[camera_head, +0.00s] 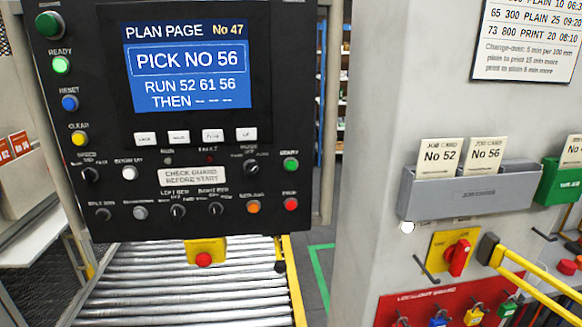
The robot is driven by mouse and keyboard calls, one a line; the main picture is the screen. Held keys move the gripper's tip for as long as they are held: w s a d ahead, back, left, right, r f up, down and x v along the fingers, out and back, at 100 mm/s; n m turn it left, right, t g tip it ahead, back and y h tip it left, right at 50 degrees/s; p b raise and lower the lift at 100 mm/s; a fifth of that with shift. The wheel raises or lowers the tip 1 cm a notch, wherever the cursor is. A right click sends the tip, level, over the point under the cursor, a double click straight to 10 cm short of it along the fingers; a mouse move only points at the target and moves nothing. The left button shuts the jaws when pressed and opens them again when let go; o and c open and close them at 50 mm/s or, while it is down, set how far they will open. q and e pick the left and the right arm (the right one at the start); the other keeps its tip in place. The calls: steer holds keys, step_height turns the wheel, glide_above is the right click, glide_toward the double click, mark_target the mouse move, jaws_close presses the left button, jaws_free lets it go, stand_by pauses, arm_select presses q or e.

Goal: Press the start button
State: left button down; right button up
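A black control panel (110,195) stands at the left with a blue screen (187,65) reading "PLAN PAGE No 47, PICK NO 56, RUN 52 61 56 THEN", followed by dashes. At its lower right is a green button (291,163) under a small label too blurred to read surely. The left column has a large green button (48,24), a green one (61,65) below the label READY, a blue one (70,103) and a yellow one (79,139). A plate (193,177) reads "CHECK GUARD BEFORE START". Neither gripper is in view.
A red button on a yellow box (205,252) hangs below the panel, above a roller conveyor (185,290). On the grey pillar, a grey holder (470,190) carries cards No 52 and No 56. A red rotary switch (459,257) and yellow bar (540,280) are lower right.

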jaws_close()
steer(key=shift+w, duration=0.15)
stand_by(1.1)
